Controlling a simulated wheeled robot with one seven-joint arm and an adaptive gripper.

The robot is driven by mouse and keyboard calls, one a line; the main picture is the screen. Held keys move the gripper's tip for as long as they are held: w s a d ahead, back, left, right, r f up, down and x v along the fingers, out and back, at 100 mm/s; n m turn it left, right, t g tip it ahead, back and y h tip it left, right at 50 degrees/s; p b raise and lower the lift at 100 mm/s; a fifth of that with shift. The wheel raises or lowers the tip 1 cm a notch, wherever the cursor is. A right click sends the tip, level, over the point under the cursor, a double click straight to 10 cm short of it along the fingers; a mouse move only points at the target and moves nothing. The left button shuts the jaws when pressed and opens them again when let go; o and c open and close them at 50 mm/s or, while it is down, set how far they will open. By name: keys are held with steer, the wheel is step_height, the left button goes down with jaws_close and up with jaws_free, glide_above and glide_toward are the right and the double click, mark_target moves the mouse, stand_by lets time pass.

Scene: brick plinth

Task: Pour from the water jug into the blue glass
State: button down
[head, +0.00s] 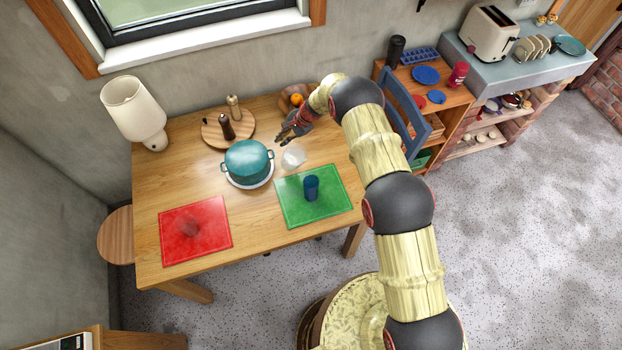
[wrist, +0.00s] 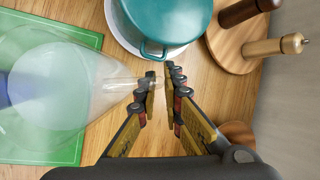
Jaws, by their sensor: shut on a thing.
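The clear water jug (head: 293,157) is near the back edge of the green mat, in front of my gripper (head: 285,134). In the wrist view the jug (wrist: 60,85) is large and see-through at the left, and its narrow handle side reaches the fingertips of my gripper (wrist: 162,78). The gripper is shut on the jug there. I cannot tell whether the jug's base touches the table. The blue glass (head: 311,188) stands upright on the green mat (head: 335,203), in front of the jug and apart from it. A blue patch shows behind the jug in the wrist view.
A teal pot (head: 247,160) on a white plate stands left of the jug. A round board (head: 215,137) with two mills is behind it. A fruit bowl (head: 292,95) is at the back. A red mat (head: 170,240) and a lamp (head: 132,108) are at the left.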

mark_target(286, 140)
steer(key=shift+r, duration=0.15)
steer(key=shift+s+d+r+t+y+b, duration=0.15)
steer(key=shift+r+t+y+b, duration=0.15)
steer(key=shift+b, duration=0.15)
stand_by(0.3)
steer(key=shift+s+d+r+n+t+y+b, duration=0.35)
steer(key=shift+s+r+t+b, duration=0.3)
steer(key=shift+b, duration=1.5)
steer(key=shift+s+d+r+t+b, duration=0.15)
steer(key=shift+s+d+t+b, duration=0.1)
steer(key=shift+b, duration=0.55)
steer(key=shift+s+d+r+t+y+b, duration=0.15)
steer(key=shift+r+t+y+b, duration=0.4)
steer(key=shift+r+b, duration=0.65)
steer(key=shift+s+f+b, duration=0.1)
steer(key=shift+s+b, duration=0.1)
steer(key=shift+b, duration=0.3)
steer(key=shift+s+d+r+n+t+y+b, duration=0.1)
steer(key=shift+s+r+n+t+y+b, duration=0.15)
steer(key=shift+r+b, duration=0.5)
steer(key=shift+s+d+r+n+t+y+b, duration=0.15)
steer(key=shift+r+t+y+b, duration=0.25)
steer(key=shift+b, duration=0.65)
